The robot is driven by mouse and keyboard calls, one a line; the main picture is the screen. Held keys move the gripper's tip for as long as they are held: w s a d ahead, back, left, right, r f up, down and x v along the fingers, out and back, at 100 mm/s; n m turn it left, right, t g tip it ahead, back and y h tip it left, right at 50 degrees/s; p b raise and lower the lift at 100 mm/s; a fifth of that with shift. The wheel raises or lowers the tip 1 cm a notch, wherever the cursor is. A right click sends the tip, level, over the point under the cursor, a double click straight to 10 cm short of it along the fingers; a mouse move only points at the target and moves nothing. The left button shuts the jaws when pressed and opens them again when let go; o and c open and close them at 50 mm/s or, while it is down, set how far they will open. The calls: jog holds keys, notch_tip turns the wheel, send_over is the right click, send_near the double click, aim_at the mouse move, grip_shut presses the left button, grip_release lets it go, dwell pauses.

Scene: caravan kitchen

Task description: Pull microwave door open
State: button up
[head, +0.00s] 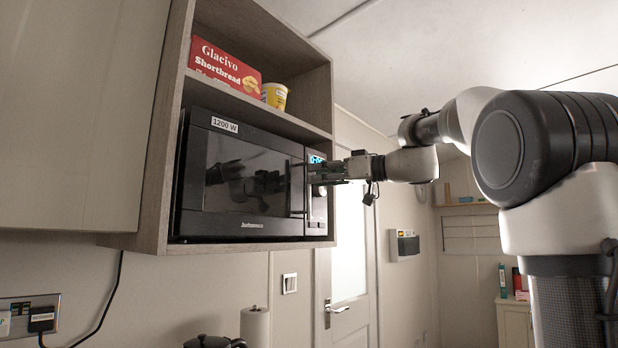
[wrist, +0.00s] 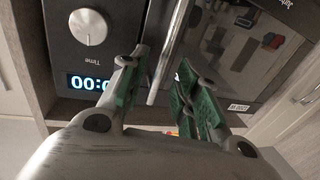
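The black microwave (head: 245,215) sits in the lower shelf of a wooden wall cabinet, and its door looks shut. Its upright bar handle (head: 291,190) is at the right edge of the door; it also shows as a light metal bar in the wrist view (wrist: 169,52). My gripper (head: 313,173) is at the front of the microwave, by the handle and control panel. In the wrist view my gripper (wrist: 160,68) has its green-padded fingers apart, one on each side of the handle. Gaps seem to show on both sides; contact is not clear.
The control panel has a lit display (wrist: 89,82) and a silver knob (wrist: 88,27) beside the left finger. A red shortbread box (head: 222,66) and a yellow cup (head: 275,95) stand on the shelf above. A closed cabinet (head: 75,110) is to the left.

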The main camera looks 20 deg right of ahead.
jog(key=shift+x, duration=1.85)
jog(key=shift+c, duration=0.5)
grip_shut()
